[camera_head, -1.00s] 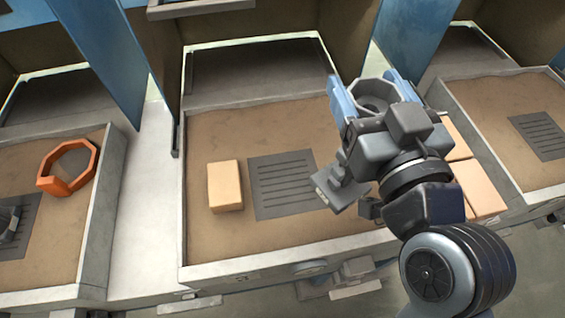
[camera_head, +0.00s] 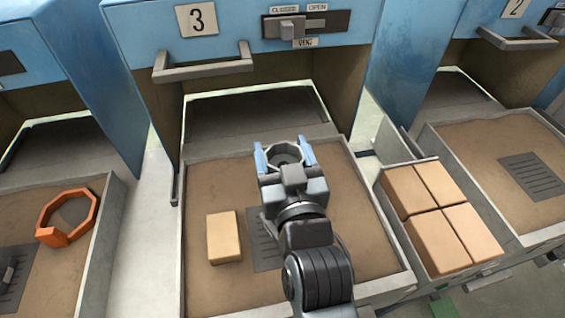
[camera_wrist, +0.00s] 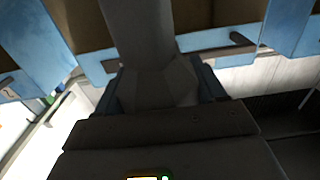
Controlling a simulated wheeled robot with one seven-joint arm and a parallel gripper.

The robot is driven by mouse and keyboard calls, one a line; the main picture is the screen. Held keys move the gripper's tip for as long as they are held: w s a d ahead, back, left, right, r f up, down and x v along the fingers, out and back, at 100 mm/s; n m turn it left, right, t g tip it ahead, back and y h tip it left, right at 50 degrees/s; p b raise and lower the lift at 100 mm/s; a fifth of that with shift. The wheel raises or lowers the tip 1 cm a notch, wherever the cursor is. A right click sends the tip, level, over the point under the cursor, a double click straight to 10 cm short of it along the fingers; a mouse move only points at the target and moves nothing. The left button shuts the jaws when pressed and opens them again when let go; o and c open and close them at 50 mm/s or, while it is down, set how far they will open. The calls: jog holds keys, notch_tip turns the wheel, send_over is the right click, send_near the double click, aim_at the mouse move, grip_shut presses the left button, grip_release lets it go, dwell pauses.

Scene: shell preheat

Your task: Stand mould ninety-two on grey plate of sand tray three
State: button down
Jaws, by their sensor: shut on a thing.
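My gripper (camera_head: 285,157) is shut on a grey octagonal, ring-shaped mould (camera_head: 285,149), a blue finger on either side. No number on the mould can be read. In the wrist view the mould (camera_wrist: 160,85) is a dark grey shape between the blue fingers. In the head view the gripper shows over the far part of sand tray three (camera_head: 183,225), under the sign 3 (camera_head: 197,20). The slotted grey plate (camera_head: 262,250) lies on the sand nearer me, largely hidden by my arm.
A tan block (camera_head: 224,237) lies on the sand left of the plate. A bin with several tan blocks (camera_head: 425,205) stands right of the tray. An orange octagonal ring (camera_head: 45,235) sits in the left tray. Another slotted plate (camera_head: 530,175) lies in the right tray.

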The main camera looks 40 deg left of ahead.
jog(key=shift+f, duration=1.8)
jog(key=shift+f, duration=0.15)
jog(key=shift+c, duration=0.5)
grip_release()
jog(key=shift+s+d, duration=0.1)
jog(key=shift+d, duration=0.05)
jog(key=b+v, duration=0.1)
jog(key=v, duration=1)
jog(key=shift+s+d+b, duration=0.25)
jog(key=shift+d+b, duration=0.05)
jog(key=shift+b, duration=0.1)
